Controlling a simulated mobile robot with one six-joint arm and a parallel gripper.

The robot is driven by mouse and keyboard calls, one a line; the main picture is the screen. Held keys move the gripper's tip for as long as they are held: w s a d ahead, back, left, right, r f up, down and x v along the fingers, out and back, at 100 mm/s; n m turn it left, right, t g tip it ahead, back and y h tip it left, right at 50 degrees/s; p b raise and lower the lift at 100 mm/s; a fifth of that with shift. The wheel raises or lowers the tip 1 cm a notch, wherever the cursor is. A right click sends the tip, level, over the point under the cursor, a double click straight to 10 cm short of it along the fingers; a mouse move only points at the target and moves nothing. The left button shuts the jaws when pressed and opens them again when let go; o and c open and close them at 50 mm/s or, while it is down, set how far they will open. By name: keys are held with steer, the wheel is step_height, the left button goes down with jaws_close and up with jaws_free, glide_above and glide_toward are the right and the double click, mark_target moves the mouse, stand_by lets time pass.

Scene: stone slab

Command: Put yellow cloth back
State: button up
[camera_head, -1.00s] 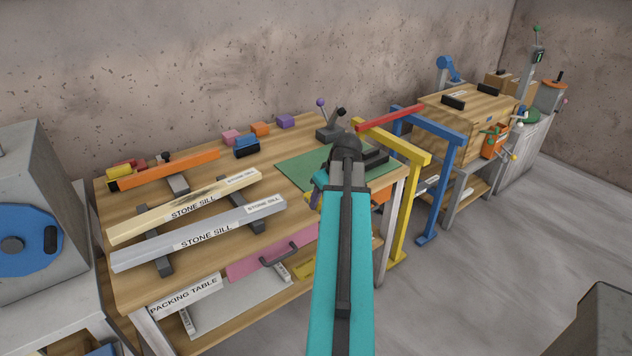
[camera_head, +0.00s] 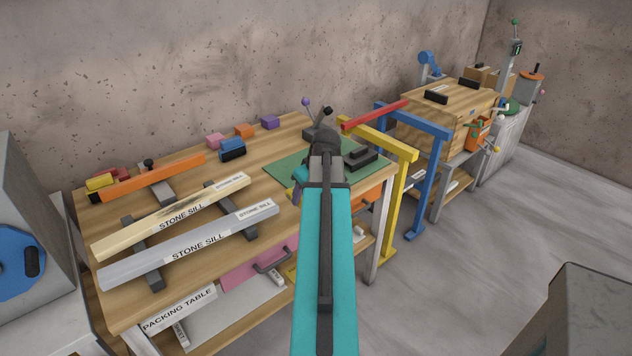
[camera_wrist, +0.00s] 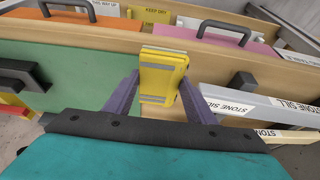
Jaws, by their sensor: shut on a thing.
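A yellow cloth (camera_wrist: 158,82), like a folded pad with grey stripes, is between the purple fingers of my gripper (camera_wrist: 160,88) in the wrist view. My gripper is shut on it. The cloth is over the packing table's wooden top near the drawer-side edge, between the green mat (camera_wrist: 75,72) and the grey stone sill (camera_wrist: 240,103). Whether it touches the table is unclear. In the head view my teal arm hides the cloth and most of the gripper. The packing table (camera_head: 125,300) stands ahead of me.
Two stone sills (camera_head: 205,238) lie on dark supports at the table's left. A pink drawer (camera_head: 240,270) and an orange drawer (camera_head: 368,197) are below the top. Colored blocks (camera_head: 244,131) stand at the back.

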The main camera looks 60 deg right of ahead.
steer(key=w+d+p, duration=0.1)
steer(key=d, duration=0.3)
steer(key=w+d+f+p, duration=0.1)
steer(key=w+d, duration=0.1)
steer(key=d, duration=0.3)
steer(key=w+d+p, duration=0.2)
steer(key=d, duration=0.3)
steer(key=shift+d+f, duration=0.15)
steer(key=shift+f, duration=0.05)
stand_by(0.3)
steer(key=shift+f+p, duration=0.8)
steer(key=shift+f, duration=1)
steer(key=shift+f, duration=0.1)
steer(key=o, duration=1)
steer(key=shift+s+r, duration=0.1)
steer(key=shift+r, duration=0.15)
steer(key=shift+b+v, duration=1.8)
steer(key=shift+v, duration=4.1)
